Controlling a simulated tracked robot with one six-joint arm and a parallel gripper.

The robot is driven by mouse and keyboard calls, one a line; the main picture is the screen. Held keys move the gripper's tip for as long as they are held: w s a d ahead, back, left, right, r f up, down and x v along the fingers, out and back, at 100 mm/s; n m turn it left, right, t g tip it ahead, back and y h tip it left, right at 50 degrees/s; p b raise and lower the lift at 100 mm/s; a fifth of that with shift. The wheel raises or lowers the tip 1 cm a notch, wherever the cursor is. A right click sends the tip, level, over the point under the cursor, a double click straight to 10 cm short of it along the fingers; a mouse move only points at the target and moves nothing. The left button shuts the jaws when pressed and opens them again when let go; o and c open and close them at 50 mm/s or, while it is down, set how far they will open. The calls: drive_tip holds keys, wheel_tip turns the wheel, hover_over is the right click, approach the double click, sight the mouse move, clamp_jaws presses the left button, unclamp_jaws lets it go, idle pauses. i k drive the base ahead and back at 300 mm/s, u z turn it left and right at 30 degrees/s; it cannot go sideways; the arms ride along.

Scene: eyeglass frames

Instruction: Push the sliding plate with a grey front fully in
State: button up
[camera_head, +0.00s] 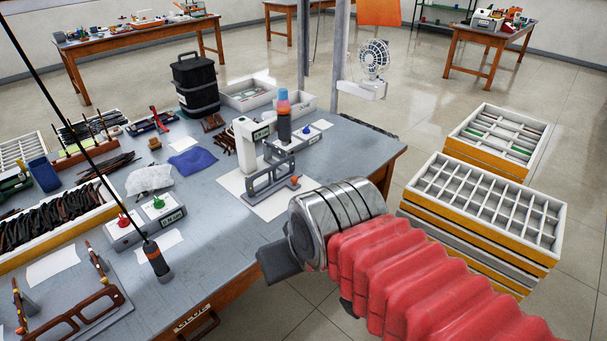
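A white press-like device (246,143) stands on the blue-grey workbench (215,220), on a white sheet. At its front is an upright grey plate (263,187) with a long opening, which may be the sliding plate's grey front. I cannot tell how far it stands out. An orange knob (295,181) sits at its right end. My gripper (277,262) is at the end of my red-sleeved arm, near the bench's front edge, apart from the plate and nearer the camera. Only a dark part of it shows past the metal cuff, so its opening is hidden.
White boxes with a red knob (123,220) and a green knob (158,202) stand left of the device. Stacked compartment trays (480,215) stand on the floor at right. The bench front between is fairly clear.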

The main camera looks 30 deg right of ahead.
sight(287, 177)
drive_tip(key=u, duration=0.05)
drive_tip(key=i, duration=1)
drive_tip(key=z, duration=0.05)
